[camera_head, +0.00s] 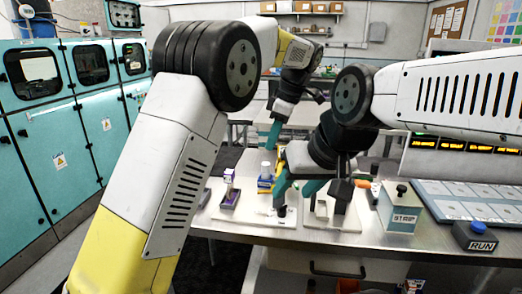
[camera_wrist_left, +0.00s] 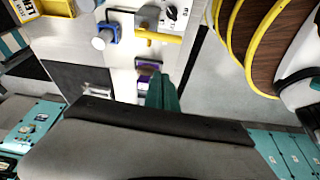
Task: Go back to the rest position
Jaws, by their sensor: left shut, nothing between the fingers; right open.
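My left gripper (camera_head: 273,135) is raised over the far side of the bench, its teal fingers together and empty. Its teal fingers also show in the left wrist view (camera_wrist_left: 164,92), pointing toward the bench below. My right gripper (camera_head: 297,188) is lower, over the white boards at the middle of the bench. Its teal fingers are spread apart, and I see nothing held between them. The right wrist hides part of what lies behind it.
Teal cabinets (camera_head: 62,130) stand left.

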